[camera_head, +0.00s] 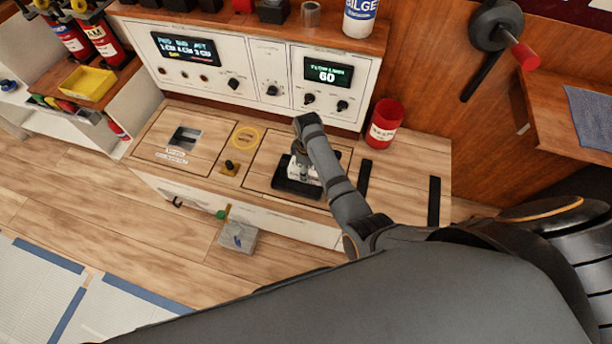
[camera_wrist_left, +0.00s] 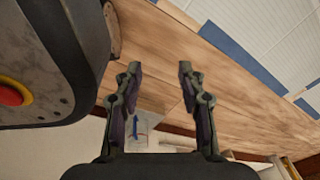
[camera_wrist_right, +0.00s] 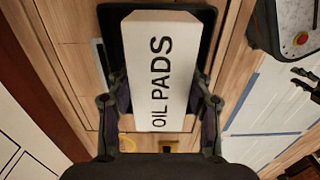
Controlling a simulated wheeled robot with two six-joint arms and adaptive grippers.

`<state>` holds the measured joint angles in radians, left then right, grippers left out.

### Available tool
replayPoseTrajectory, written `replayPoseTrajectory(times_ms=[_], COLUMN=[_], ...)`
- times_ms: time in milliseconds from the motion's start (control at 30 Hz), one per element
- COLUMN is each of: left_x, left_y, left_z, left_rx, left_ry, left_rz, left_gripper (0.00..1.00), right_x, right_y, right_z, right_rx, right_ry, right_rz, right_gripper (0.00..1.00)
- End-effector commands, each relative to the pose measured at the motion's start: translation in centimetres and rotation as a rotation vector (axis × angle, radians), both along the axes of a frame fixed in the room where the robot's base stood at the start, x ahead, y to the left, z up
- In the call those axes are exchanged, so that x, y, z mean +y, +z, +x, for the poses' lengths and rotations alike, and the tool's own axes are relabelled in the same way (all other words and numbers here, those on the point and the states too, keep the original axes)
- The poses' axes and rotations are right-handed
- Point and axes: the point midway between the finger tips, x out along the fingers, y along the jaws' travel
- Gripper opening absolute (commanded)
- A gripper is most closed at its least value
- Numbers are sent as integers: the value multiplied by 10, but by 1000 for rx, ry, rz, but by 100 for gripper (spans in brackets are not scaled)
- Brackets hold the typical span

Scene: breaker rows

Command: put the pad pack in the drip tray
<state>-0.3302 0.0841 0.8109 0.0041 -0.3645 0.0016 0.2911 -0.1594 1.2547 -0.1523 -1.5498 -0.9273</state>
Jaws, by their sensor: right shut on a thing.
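The pad pack is a white block lettered OIL PADS (camera_wrist_right: 157,72), held between the fingers of my right gripper (camera_wrist_right: 160,108). In the head view the white pack (camera_head: 301,172) shows below my right gripper (camera_head: 300,155), partly hidden by the arm. The drip tray is a black shallow tray (camera_head: 289,188) on the bench hatch; its dark rim (camera_wrist_right: 205,20) shows around the far end of the pack in the right wrist view. The pack is over the tray; I cannot tell whether it touches the bottom. My left gripper (camera_wrist_left: 158,85) is open and empty over the floor.
A red can (camera_head: 384,123) stands right of the tray. A yellow ring (camera_head: 247,137) and a small yellow-based knob (camera_head: 230,168) are left of it. The instrument panel (camera_head: 270,80) rises behind. A grey box (camera_head: 237,237) is in front of the bench.

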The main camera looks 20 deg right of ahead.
Motion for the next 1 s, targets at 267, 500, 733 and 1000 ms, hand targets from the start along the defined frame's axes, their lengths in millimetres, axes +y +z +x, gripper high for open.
replayPoseTrajectory(times_ms=[267,500,733,1000], left_x=[0,-1,-1,-1], left_y=[-2,2,1,2], left_z=[17,28,28,28], left_rx=[-7,-8,-8,-7], left_ry=[-1,0,0,0], left_rz=[0,0,0,0], left_gripper=[40,40,40,40], right_x=[2,2,2,2], right_y=[-22,-39,-40,-41], right_z=[7,7,7,6], right_rx=[3,-1,-1,0], right_ry=[0,-1,-1,-1], right_rz=[-1,0,1,0], right_gripper=[15,15,15,74])
